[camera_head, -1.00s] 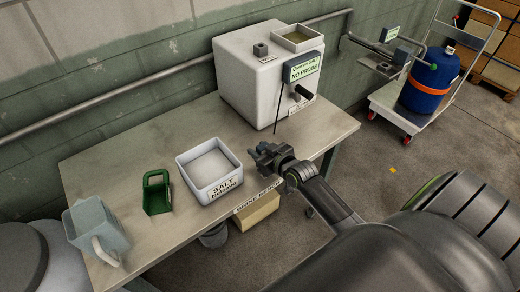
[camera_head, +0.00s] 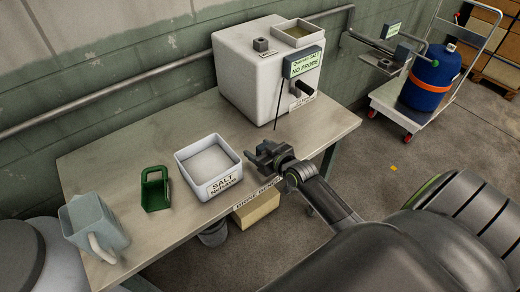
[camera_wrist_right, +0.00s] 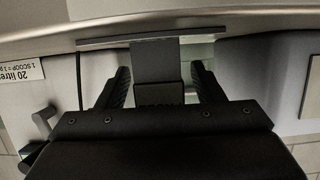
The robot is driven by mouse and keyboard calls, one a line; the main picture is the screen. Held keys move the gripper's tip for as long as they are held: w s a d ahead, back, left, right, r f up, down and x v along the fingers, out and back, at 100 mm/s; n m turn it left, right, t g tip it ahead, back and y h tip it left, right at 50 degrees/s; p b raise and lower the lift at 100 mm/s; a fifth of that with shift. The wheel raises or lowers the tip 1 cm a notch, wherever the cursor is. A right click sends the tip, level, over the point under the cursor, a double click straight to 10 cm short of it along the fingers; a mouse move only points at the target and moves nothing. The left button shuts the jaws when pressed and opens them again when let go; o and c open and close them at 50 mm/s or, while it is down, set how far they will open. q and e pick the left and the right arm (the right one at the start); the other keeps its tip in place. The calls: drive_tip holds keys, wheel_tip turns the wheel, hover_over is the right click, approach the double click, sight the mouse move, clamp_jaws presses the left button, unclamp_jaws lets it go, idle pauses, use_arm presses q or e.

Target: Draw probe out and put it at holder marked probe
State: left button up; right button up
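A white box-shaped unit (camera_head: 245,85) stands at the back of the bench. Its display (camera_head: 304,63) reads NO PROBE. A thin dark line, like a cable or rod, (camera_head: 278,107) slants down below the display to the bench; I cannot tell whether it is the probe. A dark knob-like part (camera_head: 304,90) sticks out under the display. I cannot make out a holder marked probe. My right gripper (camera_head: 262,154) is over the bench's front edge, apart from the unit. In the right wrist view its fingers (camera_wrist_right: 161,85) are spread, with a dark grey block seen between them. My left gripper is out of view.
On the bench (camera_head: 125,160) are a white salt tub (camera_head: 220,185), a green scoop (camera_head: 146,190) and a grey-blue jug (camera_head: 95,228). A trolley (camera_head: 388,105) with a blue container (camera_head: 428,85) stands at right. Bench space left of the unit is clear.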

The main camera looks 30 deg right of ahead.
drive_tip(key=shift+s, duration=0.15)
drive_tip(key=v, duration=1.7)
drive_tip(key=shift+d, duration=0.1)
drive_tip(key=s+d+f+m+g+h, duration=0.1)
drive_tip(key=s+d+f+g, duration=0.15)
drive_tip(key=f, duration=0.75)
drive_tip(key=s+d+f+g+h, duration=0.1)
drive_tip(key=s+d+f+g, duration=0.15)
drive_tip(key=f, duration=0.65)
drive_tip(key=s+d+f+m+g+h, duration=0.1)
drive_tip(key=s+f, duration=0.3)
drive_tip(key=f, duration=0.6)
drive_tip(key=s+a+f+g, duration=0.3)
drive_tip(key=s+a+f, duration=0.1)
drive_tip(key=s+f, duration=0.4)
drive_tip(key=s+a+f+g+y, duration=0.1)
drive_tip(key=s+a+f+g, duration=0.2)
drive_tip(key=s+f, duration=0.6)
drive_tip(key=s+a, duration=0.2)
drive_tip(key=s, duration=0.2)
drive_tip(key=shift+s+a+n+g, duration=0.25)
drive_tip(key=shift+n+g, duration=0.05)
drive_tip(key=shift+g, duration=0.1)
drive_tip(key=shift+f, duration=0.15)
